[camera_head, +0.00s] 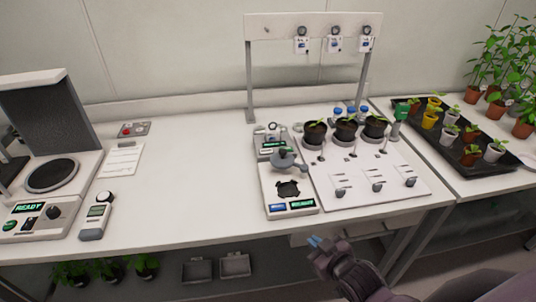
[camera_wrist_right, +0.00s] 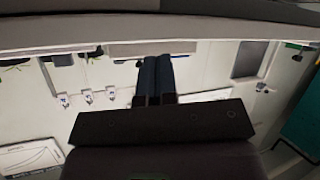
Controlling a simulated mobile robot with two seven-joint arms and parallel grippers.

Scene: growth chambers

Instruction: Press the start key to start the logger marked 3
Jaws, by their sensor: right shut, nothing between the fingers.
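Three small white devices with dark round tops hang on the white rack at the back: a left one (camera_head: 302,41), a middle one (camera_head: 335,42) and a right one (camera_head: 366,40). They look like the loggers, but their numbers and keys are too small to read. My right gripper (camera_head: 317,243) is shut and empty, low in front of the bench's front edge and well apart from the rack. Its two dark fingers lie together in the right wrist view (camera_wrist_right: 157,80). My left gripper is not in view.
A white board (camera_head: 400,160) with several pots and clips stands below the rack, beside a scale-like device (camera_head: 290,205). A black tray (camera_head: 440,145) of seedlings is at right. A handheld meter (camera_head: 95,218) and larger instrument (camera_head: 45,212) are at left. The bench middle (camera_head: 195,165) is clear.

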